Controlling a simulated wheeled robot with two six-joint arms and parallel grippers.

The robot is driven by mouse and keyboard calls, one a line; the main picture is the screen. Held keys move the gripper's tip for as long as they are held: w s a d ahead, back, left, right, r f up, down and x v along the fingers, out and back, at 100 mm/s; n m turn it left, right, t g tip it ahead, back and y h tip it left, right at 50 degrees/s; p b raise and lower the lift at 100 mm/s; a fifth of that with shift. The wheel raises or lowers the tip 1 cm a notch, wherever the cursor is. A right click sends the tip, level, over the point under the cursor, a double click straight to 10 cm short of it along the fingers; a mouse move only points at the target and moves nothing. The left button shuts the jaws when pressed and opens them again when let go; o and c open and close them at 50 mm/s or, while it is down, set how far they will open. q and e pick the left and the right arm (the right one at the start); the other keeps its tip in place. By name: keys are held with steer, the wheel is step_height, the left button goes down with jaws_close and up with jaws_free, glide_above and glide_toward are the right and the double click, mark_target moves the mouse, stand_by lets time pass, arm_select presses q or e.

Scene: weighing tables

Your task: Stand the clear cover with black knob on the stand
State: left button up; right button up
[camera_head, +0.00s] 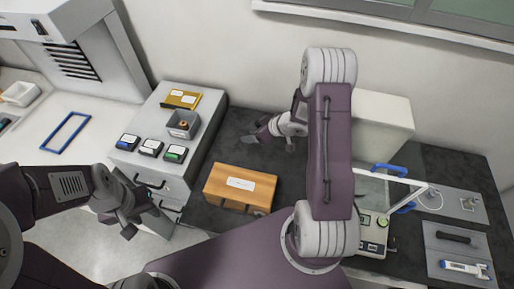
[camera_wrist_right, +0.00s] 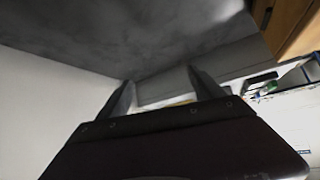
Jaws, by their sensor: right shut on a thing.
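My right gripper (camera_head: 268,140) is over the dark worktop behind the wooden box, its fingers pointing down. In the right wrist view its two fingers (camera_wrist_right: 163,92) stand apart around something I cannot make out. I cannot pick out the clear cover with black knob in either view. I cannot identify the stand either; my right arm hides part of the worktop. My left gripper (camera_head: 139,220) hangs in front of the drawer cabinet, its fingers apart and empty.
A wooden box (camera_head: 240,187) sits on the dark worktop (camera_head: 232,142). The white drawer cabinet (camera_head: 204,128) carries small boxes and a grey tray (camera_head: 183,132). Right of my arm are a balance (camera_head: 371,236) with clear panels and blue handles, a white box (camera_head: 383,122) and grey plates (camera_head: 449,246).

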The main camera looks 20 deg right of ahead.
step_height(320, 180, down, 2)
steer(key=shift+f, duration=0.1)
steer(key=shift+w+d+f, duration=0.15)
steer(key=shift+w+f, duration=0.05)
steer(key=shift+f, duration=0.25)
step_height(320, 180, down, 4)
steer(key=shift+s+r, duration=0.15)
steer(key=shift+f, duration=0.25)
steer(key=o, duration=1.5)
steer(key=shift+o, duration=0.2)
